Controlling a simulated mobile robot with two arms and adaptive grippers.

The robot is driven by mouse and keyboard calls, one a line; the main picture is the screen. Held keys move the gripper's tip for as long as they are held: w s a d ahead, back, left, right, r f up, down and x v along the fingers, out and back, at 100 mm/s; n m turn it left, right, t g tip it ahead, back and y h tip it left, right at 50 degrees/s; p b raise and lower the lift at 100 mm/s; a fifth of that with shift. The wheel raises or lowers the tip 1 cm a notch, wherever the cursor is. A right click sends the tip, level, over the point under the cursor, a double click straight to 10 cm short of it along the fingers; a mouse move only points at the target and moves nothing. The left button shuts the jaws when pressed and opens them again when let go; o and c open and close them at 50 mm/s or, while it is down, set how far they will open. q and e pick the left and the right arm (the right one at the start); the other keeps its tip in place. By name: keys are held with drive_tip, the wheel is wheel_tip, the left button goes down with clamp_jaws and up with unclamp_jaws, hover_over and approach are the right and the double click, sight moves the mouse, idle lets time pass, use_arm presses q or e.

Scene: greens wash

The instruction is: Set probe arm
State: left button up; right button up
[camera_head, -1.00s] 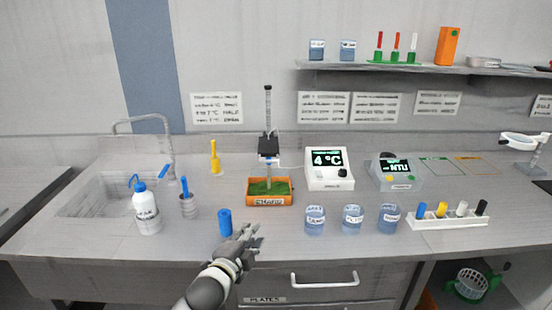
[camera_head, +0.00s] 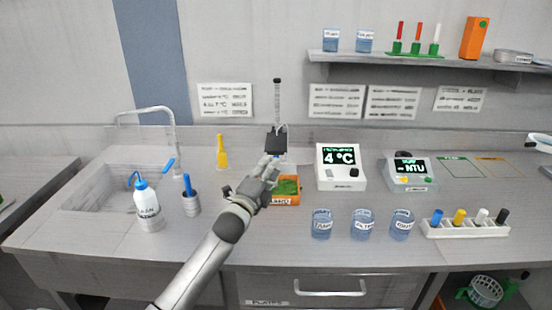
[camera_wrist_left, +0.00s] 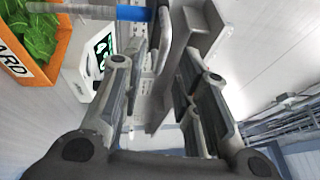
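The probe stand has an upright ribbed post (camera_head: 278,100) and a black block (camera_head: 276,142) above an orange tray (camera_head: 287,202) of greens. My left gripper (camera_head: 270,168) is just below the block, in front of the stand, and hides its lower part. In the left wrist view my left gripper (camera_wrist_left: 155,75) is open, with a grey bar of the stand (camera_wrist_left: 170,85) showing between the fingers; I cannot tell whether they touch it. The orange tray (camera_wrist_left: 52,62) is at upper left there, and a blue piece (camera_wrist_left: 133,13) is at the top. My right gripper is not in view.
A display reading 4 °C (camera_head: 341,168) and an NTU meter (camera_head: 412,173) stand right of the tray. Labelled beakers (camera_head: 362,224) and a vial rack (camera_head: 466,229) line the front. A wash bottle (camera_head: 147,204) and sink (camera_head: 105,188) are at left.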

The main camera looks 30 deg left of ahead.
use_arm(q)
drive_tip(key=x, duration=0.4)
drive_tip(key=shift+w+p, duration=0.25)
drive_tip(key=shift+p, duration=0.1)
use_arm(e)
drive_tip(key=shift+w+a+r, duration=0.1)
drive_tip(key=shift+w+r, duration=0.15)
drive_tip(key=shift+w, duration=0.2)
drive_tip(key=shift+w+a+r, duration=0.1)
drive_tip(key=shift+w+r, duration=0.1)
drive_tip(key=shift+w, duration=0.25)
use_arm(q)
clamp_jaws()
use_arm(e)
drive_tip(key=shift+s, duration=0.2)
use_arm(q)
drive_tip(key=shift+r, duration=0.1)
